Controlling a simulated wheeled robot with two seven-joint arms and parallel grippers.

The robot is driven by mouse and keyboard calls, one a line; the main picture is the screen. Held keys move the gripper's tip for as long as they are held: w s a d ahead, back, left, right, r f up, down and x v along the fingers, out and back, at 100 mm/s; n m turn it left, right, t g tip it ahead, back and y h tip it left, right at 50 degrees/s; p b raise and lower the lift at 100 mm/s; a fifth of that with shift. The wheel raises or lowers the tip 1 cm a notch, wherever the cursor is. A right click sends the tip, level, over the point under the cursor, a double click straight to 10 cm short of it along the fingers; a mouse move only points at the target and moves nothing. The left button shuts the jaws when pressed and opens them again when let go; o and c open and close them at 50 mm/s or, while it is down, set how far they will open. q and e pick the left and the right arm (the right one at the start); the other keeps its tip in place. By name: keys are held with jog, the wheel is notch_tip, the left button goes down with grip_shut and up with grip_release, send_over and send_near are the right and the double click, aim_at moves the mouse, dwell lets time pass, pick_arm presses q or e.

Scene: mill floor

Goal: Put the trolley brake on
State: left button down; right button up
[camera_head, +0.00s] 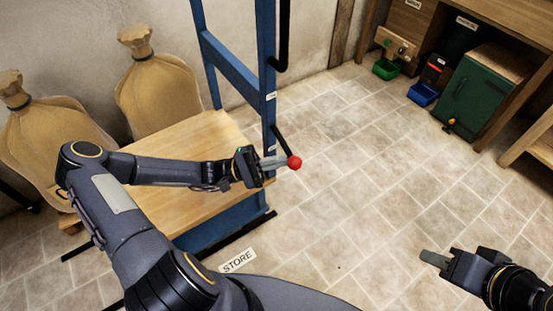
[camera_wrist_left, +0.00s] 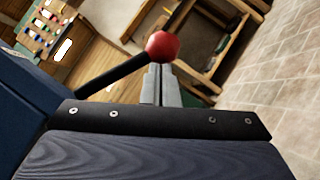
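The trolley has a blue frame (camera_head: 232,68) and a wooden deck (camera_head: 205,130). Its brake lever (camera_head: 281,139) is a black rod sloping down and outward from the blue post to a red knob (camera_head: 294,162). The lever (camera_wrist_left: 112,75) and red knob (camera_wrist_left: 163,45) also show in the left wrist view. My left gripper (camera_head: 287,161) has its fingers side by side and shut, with the tips at the knob. In the wrist view the knob is just past the fingertips (camera_wrist_left: 160,68); contact is unclear. My right gripper (camera_head: 428,257) is low at the right, apart from the trolley; its finger gap is hidden.
Two tied sacks (camera_head: 158,85) (camera_head: 45,125) stand behind the trolley deck. A STORE label (camera_head: 238,260) lies on the floor. A workbench with a green cabinet (camera_head: 478,90), a green bin (camera_head: 386,68) and a blue bin (camera_head: 422,94) is at the back right. The tiled floor between is clear.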

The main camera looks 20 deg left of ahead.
pick_arm(q)
jog(key=shift+s+d+r+n+t+y+p, duration=0.35)
jog(key=shift+r+n+t+y+p, duration=0.3)
jog(key=shift+r+n+t+p, duration=1.75)
jog(key=shift+s+d+r+n+t+y+p, duration=0.45)
jog(key=shift+n+t+p, duration=1.2)
jog(key=shift+n, duration=2.1)
jog(key=shift+s+d+r+n+t+y+p, duration=0.15)
jog(key=shift+d+r+n+t+y+p, duration=0.5)
jog(key=shift+r+n+t+p, duration=1.5)
jog(key=shift+a+f+n+t+y+b, duration=0.3)
jog(key=shift+f+n, duration=0.35)
jog(key=shift+n, duration=0.35)
jog(key=shift+f, duration=0.1)
jog(key=shift+f+b, duration=0.4)
jog(key=shift+b, duration=0.05)
jog(key=b, duration=0.3)
send_near(285, 151)
jog(key=s, duration=0.3)
jog(key=shift+r, duration=0.2)
